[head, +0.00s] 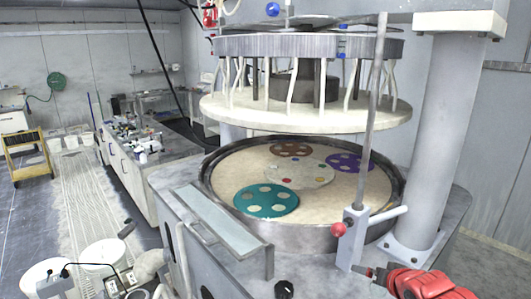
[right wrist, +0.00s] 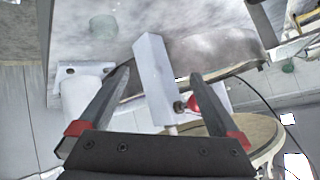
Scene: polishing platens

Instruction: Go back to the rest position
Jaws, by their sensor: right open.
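My right gripper (head: 371,272) is at the lower right of the head view, at the end of my red arm, beside the foot of a grey post (head: 352,245). In the right wrist view its two dark fingers (right wrist: 160,76) are spread apart with nothing gripped. The post (right wrist: 153,65) shows beyond and between them; I cannot tell how near it is. A red knob (head: 338,230) sits on the post's side and also shows in the right wrist view (right wrist: 193,104). My left gripper is not in view.
The round lower platen (head: 232,160) holds teal (head: 265,201), purple (head: 350,161) and brown (head: 292,148) discs. The upper platen (head: 300,116) hangs above. A thick column (head: 445,140) stands right. White buckets (head: 100,256) stand lower left; open floor (head: 85,200) lies behind them.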

